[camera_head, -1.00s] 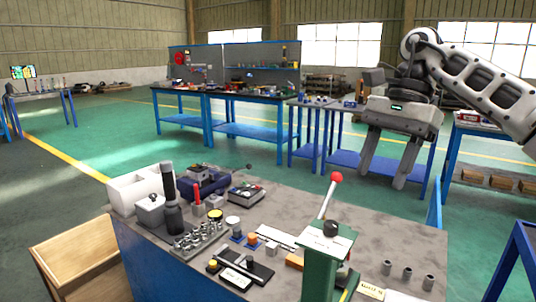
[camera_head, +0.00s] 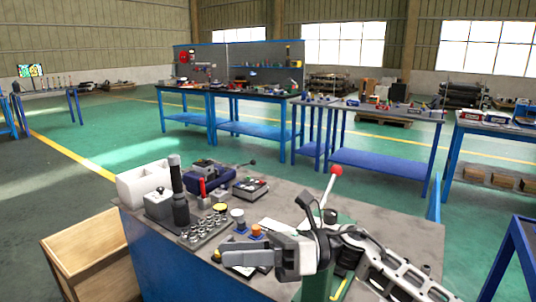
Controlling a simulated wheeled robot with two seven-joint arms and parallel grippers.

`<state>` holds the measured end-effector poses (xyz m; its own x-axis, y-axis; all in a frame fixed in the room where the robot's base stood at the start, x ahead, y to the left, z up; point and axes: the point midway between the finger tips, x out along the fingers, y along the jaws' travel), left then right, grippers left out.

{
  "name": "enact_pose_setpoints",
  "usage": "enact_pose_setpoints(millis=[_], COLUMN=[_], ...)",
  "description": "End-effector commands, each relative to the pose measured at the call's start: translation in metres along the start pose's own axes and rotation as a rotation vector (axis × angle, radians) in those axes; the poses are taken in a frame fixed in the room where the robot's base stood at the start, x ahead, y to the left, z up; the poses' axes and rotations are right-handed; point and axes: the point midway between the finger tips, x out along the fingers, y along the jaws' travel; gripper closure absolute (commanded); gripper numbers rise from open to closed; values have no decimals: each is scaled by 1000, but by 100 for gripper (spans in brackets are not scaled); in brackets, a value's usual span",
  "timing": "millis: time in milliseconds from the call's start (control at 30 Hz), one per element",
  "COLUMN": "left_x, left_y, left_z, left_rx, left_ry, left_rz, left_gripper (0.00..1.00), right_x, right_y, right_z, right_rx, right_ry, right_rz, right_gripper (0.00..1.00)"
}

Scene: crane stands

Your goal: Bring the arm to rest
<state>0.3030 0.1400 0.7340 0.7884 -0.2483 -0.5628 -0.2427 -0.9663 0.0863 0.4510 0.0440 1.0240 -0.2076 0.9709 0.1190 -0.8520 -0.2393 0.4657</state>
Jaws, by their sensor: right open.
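My right gripper (camera_head: 228,254) is low over the front of the near workbench (camera_head: 385,212), with its fingers pointing left. It is open, and nothing shows between the fingers. Its wrist and my right arm come in from the lower right. They cover most of a green stand (camera_head: 316,285), whose lever with a red knob (camera_head: 336,170) rises behind the wrist. The fingers overlap a black fixture on the bench in the picture; I cannot tell whether they touch it. My left gripper is not in view.
Left on the bench are a white box (camera_head: 140,184), a dark upright cylinder (camera_head: 179,195), and a tray of metal parts (camera_head: 205,229). A wooden box (camera_head: 84,252) stands left of the bench. Blue tables (camera_head: 385,160) stand behind, across open green floor.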

Motion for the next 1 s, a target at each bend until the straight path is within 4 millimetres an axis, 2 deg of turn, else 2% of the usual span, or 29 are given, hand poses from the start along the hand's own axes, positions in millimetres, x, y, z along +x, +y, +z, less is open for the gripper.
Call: enact_pose_setpoints(millis=[67, 133, 267, 367, 467, 500, 600, 700, 800, 867, 900, 1000], left_x=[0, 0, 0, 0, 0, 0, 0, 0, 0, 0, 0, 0], left_y=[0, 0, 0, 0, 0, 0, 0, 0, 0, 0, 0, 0], left_z=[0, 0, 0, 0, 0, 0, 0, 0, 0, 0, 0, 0], left_rx=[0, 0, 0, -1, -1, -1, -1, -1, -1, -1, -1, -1], left_ry=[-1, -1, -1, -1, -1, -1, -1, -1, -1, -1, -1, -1], left_rz=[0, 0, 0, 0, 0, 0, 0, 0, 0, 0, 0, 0], left_gripper=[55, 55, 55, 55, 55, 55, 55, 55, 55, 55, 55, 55], right_x=[4, -4, -37, -74, -112, -126, -154, -170, -178, -180, -181, -182], right_y=[-1, -6, -22, -34, -36, -34, -18, 2, 21, 29, 32, 36], right_z=[-8, -12, -36, -74, -131, -158, -220, -270, -303, -315, -320, -325], right_rx=[227, 439, 855, 1183, 1508, 1632, 1894, 2078, 2194, 2234, -2217, -2191], right_ry=[-239, -445, -826, -1115, -1409, -1526, -1791, -1998, -2141, -2196, 2184, 2166], right_rz=[-15, -33, -68, -93, -116, -124, -143, -158, -170, -175, 173, 171], right_gripper=[50, 50, 50, 50, 50, 50, 50, 50, 50, 50, 50, 50])
